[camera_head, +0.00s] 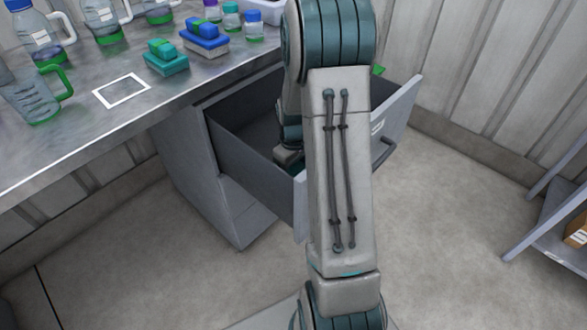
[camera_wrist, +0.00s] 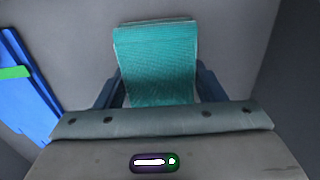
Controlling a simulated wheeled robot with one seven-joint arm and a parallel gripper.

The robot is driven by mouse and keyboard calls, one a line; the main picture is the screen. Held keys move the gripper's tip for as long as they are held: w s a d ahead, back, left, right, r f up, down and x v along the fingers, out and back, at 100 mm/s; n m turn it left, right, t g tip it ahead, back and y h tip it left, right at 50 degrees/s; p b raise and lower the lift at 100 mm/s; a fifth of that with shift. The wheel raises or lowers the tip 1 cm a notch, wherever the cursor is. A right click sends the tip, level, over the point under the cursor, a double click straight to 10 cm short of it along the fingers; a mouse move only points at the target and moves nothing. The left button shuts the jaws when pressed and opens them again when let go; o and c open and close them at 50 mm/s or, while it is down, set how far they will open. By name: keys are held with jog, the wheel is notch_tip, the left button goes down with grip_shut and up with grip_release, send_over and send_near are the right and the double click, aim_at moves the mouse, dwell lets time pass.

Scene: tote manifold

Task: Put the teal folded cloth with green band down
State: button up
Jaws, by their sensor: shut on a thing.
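A teal folded cloth (camera_wrist: 156,60) sits between the two dark fingers of my gripper (camera_wrist: 162,85) in the wrist view. My gripper is shut on it. No green band shows on the part of the cloth in sight. Grey drawer surface lies around the cloth in the wrist view. I cannot tell whether the cloth touches it.
A blue folded cloth with a green band (camera_wrist: 22,85) lies left of my gripper. On the counter (camera_head: 60,155) stand another teal cloth with green band (camera_head: 166,60), a blue one (camera_head: 205,38), bottles, a jug (camera_head: 35,95) and a white square outline (camera_head: 122,90). A shelf (camera_head: 545,215) stands at right.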

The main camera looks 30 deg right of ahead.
aim_at(294, 168)
jog(key=o, duration=1)
jog(key=shift+f, duration=0.15)
jog(key=shift+c, duration=0.2)
notch_tip(294, 168, up, 12)
jog(key=p, duration=0.3)
jog(key=shift+r, duration=0.2)
jog(key=shift+p, duration=0.3)
